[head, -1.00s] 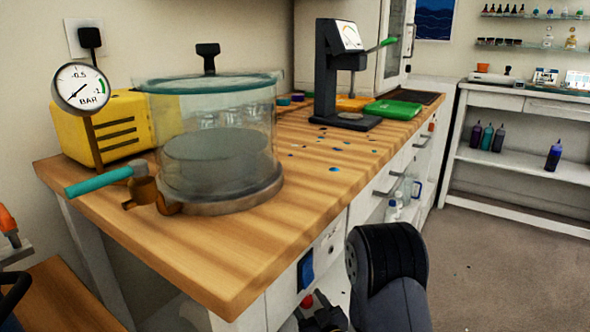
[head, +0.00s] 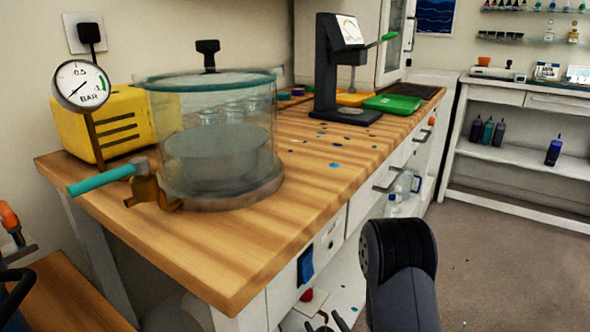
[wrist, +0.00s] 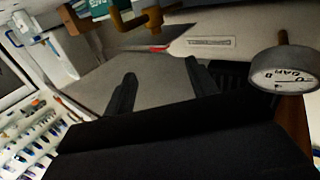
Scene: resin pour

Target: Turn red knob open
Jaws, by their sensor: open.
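The red knob (head: 307,295) shows small and low on the front of the wooden bench, below the blue switch plate, in the head view. My gripper (head: 326,322) is at the bottom edge of the head view, just below and right of the knob, and only its fingertips show. In the wrist view my gripper (wrist: 160,85) has its two dark fingers spread apart with nothing between them. A small red piece (wrist: 158,49) lies beyond the fingers there; I cannot tell whether it is the knob.
A clear vacuum chamber (head: 220,145) stands on the bench, with a teal-handled valve (head: 105,178) and a pressure gauge (head: 82,86) beside it. A black press (head: 345,70) stands farther back. Open floor (head: 490,250) lies right of the bench.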

